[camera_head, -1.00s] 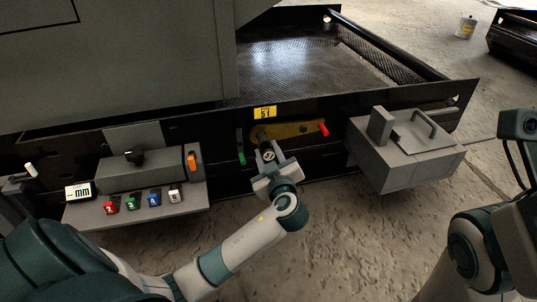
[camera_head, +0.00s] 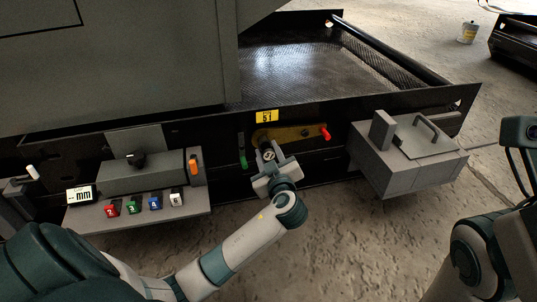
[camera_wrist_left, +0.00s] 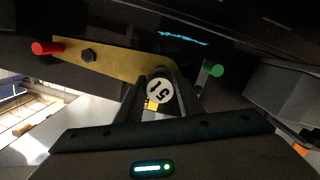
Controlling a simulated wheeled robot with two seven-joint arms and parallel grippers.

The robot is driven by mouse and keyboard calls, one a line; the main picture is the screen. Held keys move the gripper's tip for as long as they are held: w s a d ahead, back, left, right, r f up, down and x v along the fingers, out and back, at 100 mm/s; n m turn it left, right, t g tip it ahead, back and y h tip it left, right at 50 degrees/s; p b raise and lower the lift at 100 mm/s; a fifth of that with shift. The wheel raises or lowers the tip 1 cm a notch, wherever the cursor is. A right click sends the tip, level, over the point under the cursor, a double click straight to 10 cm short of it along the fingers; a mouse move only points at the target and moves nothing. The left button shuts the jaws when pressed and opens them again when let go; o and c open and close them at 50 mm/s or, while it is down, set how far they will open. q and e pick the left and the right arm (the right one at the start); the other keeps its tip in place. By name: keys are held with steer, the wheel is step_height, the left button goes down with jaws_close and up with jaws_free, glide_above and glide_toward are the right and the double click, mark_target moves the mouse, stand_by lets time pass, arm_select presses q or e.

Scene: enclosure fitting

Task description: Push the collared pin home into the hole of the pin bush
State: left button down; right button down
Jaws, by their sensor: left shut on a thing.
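My left gripper (camera_head: 268,165) reaches the dark front wall of the enclosure from below. In the left wrist view the disc sits between both fingers, in front of the yellow plate's end. The pin's shank, its collar and the hole of the pin bush are hidden behind the disc and fingers, so I cannot tell how deep the pin sits. My right arm shows at the right edge, its gripper out of frame.
A yellow plate (camera_head: 292,134) with a red knob (camera_head: 325,133) lies beside the pin. A green knob (camera_head: 243,161) is close on the left. A grey lidded box (camera_head: 405,165) stands right; a grey shelf (camera_head: 140,217) with coloured blocks is left. A yellow 51 label (camera_head: 266,116) is above.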

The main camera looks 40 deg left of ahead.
arm_select(q)
steer(key=shift+x, duration=1.25)
steer(key=c, duration=1.2)
jaws_free()
steer(key=shift+r, duration=0.2)
steer(key=shift+o, duration=0.2)
steer(key=shift+f, duration=0.1)
